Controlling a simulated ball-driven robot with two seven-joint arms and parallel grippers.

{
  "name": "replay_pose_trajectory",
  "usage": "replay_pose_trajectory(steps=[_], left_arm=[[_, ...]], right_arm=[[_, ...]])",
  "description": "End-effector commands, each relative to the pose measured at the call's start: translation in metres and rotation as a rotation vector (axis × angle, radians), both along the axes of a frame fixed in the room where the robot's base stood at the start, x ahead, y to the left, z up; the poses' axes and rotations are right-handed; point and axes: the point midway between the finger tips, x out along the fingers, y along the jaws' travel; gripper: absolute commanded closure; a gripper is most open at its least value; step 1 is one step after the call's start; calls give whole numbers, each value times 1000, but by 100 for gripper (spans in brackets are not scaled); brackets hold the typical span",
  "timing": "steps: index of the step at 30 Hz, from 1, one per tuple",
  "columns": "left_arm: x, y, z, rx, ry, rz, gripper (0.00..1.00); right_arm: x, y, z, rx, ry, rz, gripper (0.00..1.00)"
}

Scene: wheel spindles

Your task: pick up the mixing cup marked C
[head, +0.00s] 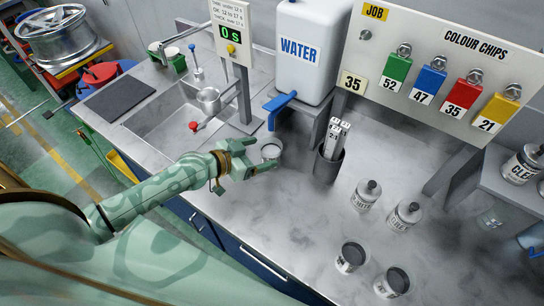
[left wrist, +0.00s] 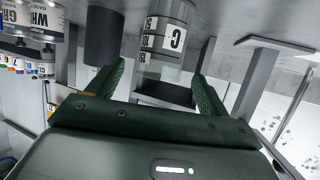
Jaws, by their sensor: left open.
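The mixing cup marked C (head: 271,151) is a small clear cup on the grey worktop, below the water tank's blue tap. In the left wrist view the cup (left wrist: 163,62) shows a black C on a white label and a scale, and it lies between my two green fingers. My left gripper (head: 264,160) is open, with its fingertips around or just short of the cup; I cannot tell whether they touch it. Part of the cup is hidden by the gripper in the head view. My right gripper is in neither view.
The water tank (head: 302,50) on its grey stand is just behind the cup. A dark holder with strips (head: 329,160) stands to the right. The sink (head: 170,118) and timer post (head: 243,95) are to the left. Bottles (head: 366,194) and dark-filled cups (head: 351,257) stand front right.

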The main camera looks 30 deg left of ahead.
Motion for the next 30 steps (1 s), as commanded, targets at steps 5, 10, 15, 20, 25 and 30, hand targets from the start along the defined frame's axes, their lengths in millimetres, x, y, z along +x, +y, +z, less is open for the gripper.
replay_pose_trajectory(steps=[5, 10, 15, 20, 25, 30], left_arm=[[17, -9, -12, -3, 0, 1, 21], [37, -19, -24, -1, 1, 2, 21], [42, -21, -26, 2, 1, 1, 21], [42, -21, -26, 2, 1, 1, 29], [42, -21, -26, 2, 1, 1, 75], [42, -21, -25, 1, 1, 2, 75]], right_arm=[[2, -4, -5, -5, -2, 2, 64], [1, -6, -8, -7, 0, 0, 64], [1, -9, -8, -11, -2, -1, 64], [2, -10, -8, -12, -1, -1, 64], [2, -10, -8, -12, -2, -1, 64], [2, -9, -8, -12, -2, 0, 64]])
